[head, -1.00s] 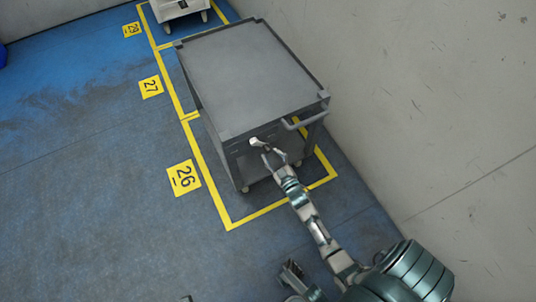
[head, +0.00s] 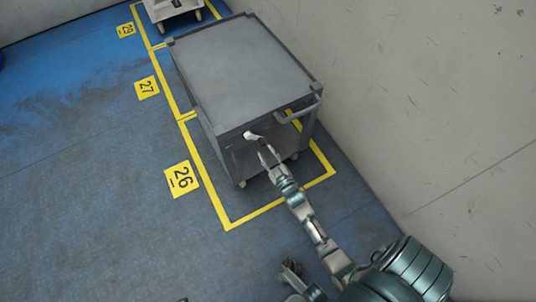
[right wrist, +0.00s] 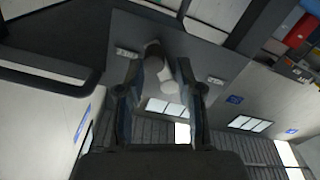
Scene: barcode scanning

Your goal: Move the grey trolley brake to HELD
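The grey trolley (head: 240,70) stands in the yellow-lined bay by the plate 26. A short white lever (head: 252,135), apparently its brake, sticks out below the top's near edge. The white lever also shows in the right wrist view (right wrist: 158,84). My right gripper (head: 266,153) is just in front of this lever. Its two fingers are apart, with the lever seen between their tips; I cannot tell if they touch it. No HELD marking is readable. A dark jointed part of mine (head: 291,269) is at the bottom; I cannot tell if it is my left gripper.
The trolley's push handle (head: 298,113) juts out right of the lever. A pale wall (head: 430,120) runs along the right. A white cart (head: 170,10) stands behind. The blue floor (head: 90,200) at left is open.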

